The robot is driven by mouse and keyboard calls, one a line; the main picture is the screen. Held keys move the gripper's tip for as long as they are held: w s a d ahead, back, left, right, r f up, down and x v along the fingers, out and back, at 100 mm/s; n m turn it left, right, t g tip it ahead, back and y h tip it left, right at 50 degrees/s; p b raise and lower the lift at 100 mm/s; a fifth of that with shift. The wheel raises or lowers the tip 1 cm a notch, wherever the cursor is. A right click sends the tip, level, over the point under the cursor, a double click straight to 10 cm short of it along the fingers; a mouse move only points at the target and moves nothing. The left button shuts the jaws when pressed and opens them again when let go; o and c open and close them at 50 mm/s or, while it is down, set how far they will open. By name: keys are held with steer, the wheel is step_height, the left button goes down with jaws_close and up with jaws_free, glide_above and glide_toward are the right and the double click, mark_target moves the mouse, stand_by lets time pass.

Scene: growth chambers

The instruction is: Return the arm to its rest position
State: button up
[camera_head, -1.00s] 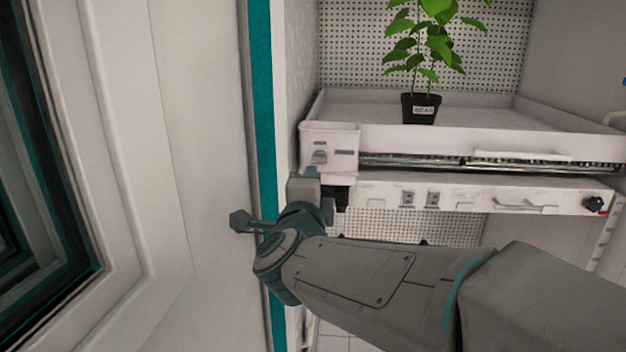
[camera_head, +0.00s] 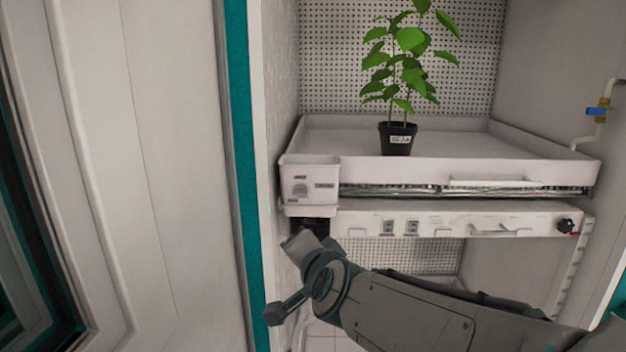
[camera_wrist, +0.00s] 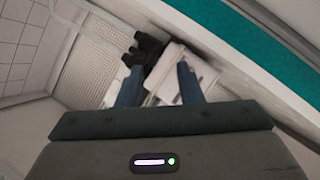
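My arm (camera_head: 420,310) reaches in from the lower right in the head view, its wrist end just below the front left corner of the plant tray (camera_head: 470,172). My gripper (camera_wrist: 159,86) shows in the wrist view with its two blue-grey fingers spread apart. Nothing is held between them; a pale box and dark fitting lie beyond the tips.
A potted plant (camera_head: 397,140) with a label stands upright on the tray. A pipe with a blue valve (camera_head: 598,110) is at right.

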steer(key=s+d+f+n+g+h+p, duration=0.2)
steer(key=s+d+f+n+g, duration=0.1)
steer(key=s+d, duration=0.5)
steer(key=s+d+f+n+g+h+p, duration=0.2)
steer(key=s+d+f+n+g, duration=0.2)
steer(key=s+d, duration=0.5)
step_height(320, 180, down, 3)
steer(key=s+g, duration=0.1)
steer(key=g, duration=0.2)
steer(key=shift+r+n+g+p, duration=0.2)
steer(key=shift+n+g+p, duration=0.1)
steer(key=shift+g+p, duration=0.1)
steer(key=shift+a, duration=0.1)
